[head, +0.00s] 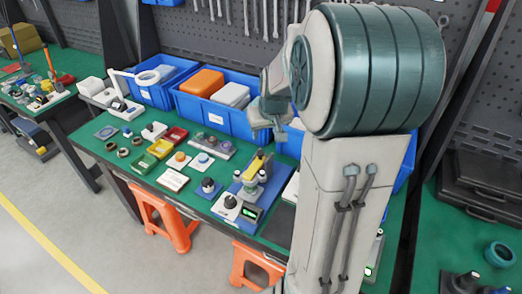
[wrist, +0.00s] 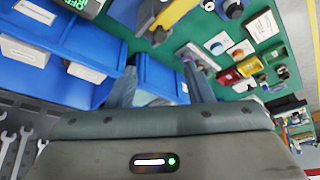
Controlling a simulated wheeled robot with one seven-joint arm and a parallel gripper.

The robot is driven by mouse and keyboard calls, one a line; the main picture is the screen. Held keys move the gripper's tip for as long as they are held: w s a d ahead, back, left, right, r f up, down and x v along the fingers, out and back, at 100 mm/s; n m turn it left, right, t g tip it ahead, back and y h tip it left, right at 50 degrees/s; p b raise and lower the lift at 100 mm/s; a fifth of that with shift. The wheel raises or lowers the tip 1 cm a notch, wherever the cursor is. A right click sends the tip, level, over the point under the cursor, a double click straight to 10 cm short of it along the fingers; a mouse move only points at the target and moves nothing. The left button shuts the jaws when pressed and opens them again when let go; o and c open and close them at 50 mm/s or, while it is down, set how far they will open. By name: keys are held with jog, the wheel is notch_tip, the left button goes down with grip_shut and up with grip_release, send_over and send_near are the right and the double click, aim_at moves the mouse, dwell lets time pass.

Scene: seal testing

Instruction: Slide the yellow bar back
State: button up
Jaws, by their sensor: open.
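The yellow bar (head: 256,166) is on top of a small test device with a blue base (head: 273,192) and a green-lit display, on the green table. In the wrist view the yellow bar (wrist: 176,14) shows at the top, partly cut off by the frame edge. My gripper (head: 266,118) hangs above and behind the device in the head view, near the blue bins, apart from the bar. In the wrist view my gripper (wrist: 160,72) has its two fingers spread with nothing between them. My arm hides the right part of the table in the head view.
Blue bins (head: 205,118) stand along the back of the table, one holding an orange box (head: 202,82). Small trays, including a red one (head: 176,135), and several parts lie left of the device. Orange stools (head: 163,216) stand below the front edge.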

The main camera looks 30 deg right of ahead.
aim_at(260, 152)
jog(key=p+x, duration=0.2)
jog(key=x, duration=1.1)
jog(key=shift+w+d+f, duration=0.1)
jog(key=shift+w+f, duration=0.1)
jog(key=shift+f, duration=0.1)
